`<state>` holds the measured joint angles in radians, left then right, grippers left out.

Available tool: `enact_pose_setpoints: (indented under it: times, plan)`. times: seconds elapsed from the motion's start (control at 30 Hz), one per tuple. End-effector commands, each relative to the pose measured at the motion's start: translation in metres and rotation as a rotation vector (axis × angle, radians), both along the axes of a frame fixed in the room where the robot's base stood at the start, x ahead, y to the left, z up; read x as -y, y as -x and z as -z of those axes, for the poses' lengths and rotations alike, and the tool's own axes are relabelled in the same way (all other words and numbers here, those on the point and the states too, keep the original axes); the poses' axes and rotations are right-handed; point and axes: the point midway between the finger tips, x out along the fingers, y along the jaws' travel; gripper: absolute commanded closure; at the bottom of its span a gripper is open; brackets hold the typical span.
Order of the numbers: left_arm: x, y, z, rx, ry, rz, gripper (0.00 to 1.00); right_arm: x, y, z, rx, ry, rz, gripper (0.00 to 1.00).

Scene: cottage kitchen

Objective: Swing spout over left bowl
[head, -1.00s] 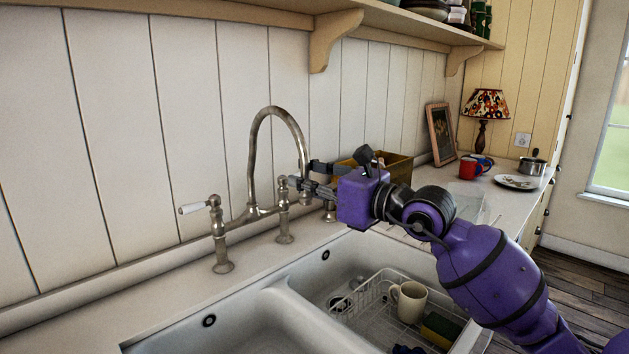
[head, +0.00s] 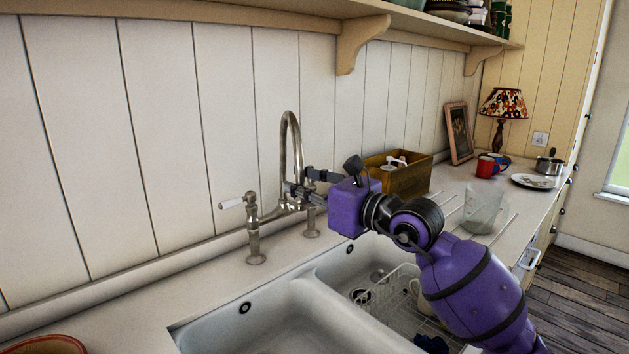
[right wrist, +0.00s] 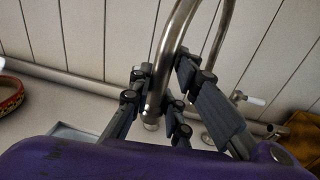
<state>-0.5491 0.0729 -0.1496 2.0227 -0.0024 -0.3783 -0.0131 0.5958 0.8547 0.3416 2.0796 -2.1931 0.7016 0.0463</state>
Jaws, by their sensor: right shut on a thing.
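The metal swan-neck spout (head: 289,130) rises from the bridge tap behind the sink; it also shows in the right wrist view (right wrist: 172,45). My right gripper (head: 297,190) is shut on the spout near its outlet end. In the right wrist view its fingers (right wrist: 163,80) lie on both sides of the pipe. The arch looks narrow in the head view, turned largely toward the camera. The left bowl (head: 255,335) is empty where it shows, in front and below. The gripper hides the outlet in the head view, so I cannot tell which bowl it is over. My left gripper is not in view.
The right bowl (head: 334,266) holds a wire rack (head: 385,318) and a mug, partly behind my arm. A wooden box (head: 408,178) and a clear jug (head: 483,210) are at right. A patterned red dish (head: 45,345) sits front left.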

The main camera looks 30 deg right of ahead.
Motion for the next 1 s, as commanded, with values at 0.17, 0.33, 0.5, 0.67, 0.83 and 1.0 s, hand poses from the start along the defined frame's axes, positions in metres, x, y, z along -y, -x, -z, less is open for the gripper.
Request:
enact_pose_setpoints:
  times: [0.17,0.33,0.5,0.67,0.83,1.0]
  plan:
    - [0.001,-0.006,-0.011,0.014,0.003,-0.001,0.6,-0.028,-0.007,-0.001,-0.005,-0.009,-0.01,1.0]
    - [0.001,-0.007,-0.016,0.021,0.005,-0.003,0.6,-0.042,-0.013,0.001,-0.006,-0.007,-0.009,1.0]
    - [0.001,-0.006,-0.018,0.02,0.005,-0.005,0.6,-0.049,-0.017,0.001,-0.005,-0.007,-0.009,1.0]
    - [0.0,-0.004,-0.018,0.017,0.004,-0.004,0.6,-0.051,-0.018,0.002,-0.006,-0.006,-0.008,1.0]
    - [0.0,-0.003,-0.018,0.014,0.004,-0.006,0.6,-0.051,-0.018,0.002,-0.006,-0.006,-0.008,1.0]
    - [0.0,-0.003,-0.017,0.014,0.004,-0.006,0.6,-0.051,-0.018,0.002,-0.006,-0.005,-0.008,0.8]
